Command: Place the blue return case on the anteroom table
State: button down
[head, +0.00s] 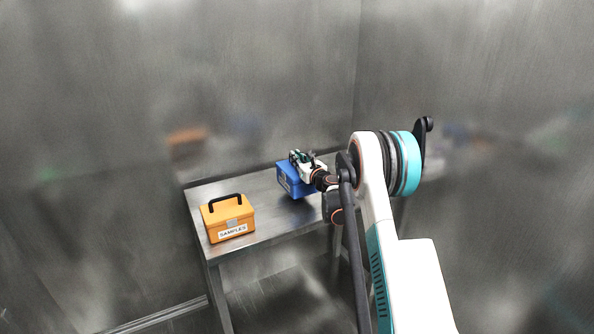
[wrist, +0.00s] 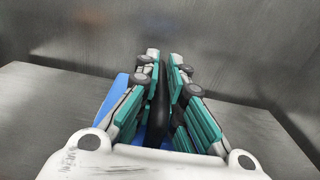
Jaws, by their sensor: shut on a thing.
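The blue return case (head: 291,181) is at the back part of the metal table (head: 262,215). It appears to rest on the tabletop, though its underside contact is partly hard to tell. My gripper (head: 299,158) is over the top of the case and shut on its dark handle. In the wrist view, the fingers (wrist: 166,75) close around the black handle (wrist: 158,110). The blue body of the case (wrist: 113,97) shows to the left behind the fingers. My gripper and arm hide the right side of the case in the head view.
An orange case (head: 228,218) labelled SAMPLES, with a black handle, stands at the front left of the table. Bare tabletop lies between the two cases. Shiny metal walls (head: 265,70) stand close behind the table and reflect the scene.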

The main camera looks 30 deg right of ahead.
jog(key=shift+f+b, duration=0.65)
jog(key=shift+f, duration=1.25)
jog(key=shift+f, duration=0.2)
jog(key=c, duration=1.7)
grip_release()
jog(key=shift+r, duration=0.1)
jog(key=shift+r, duration=0.1)
jog(key=s+p, duration=0.3)
jog(key=s, duration=0.9)
jog(key=shift+d, duration=0.15)
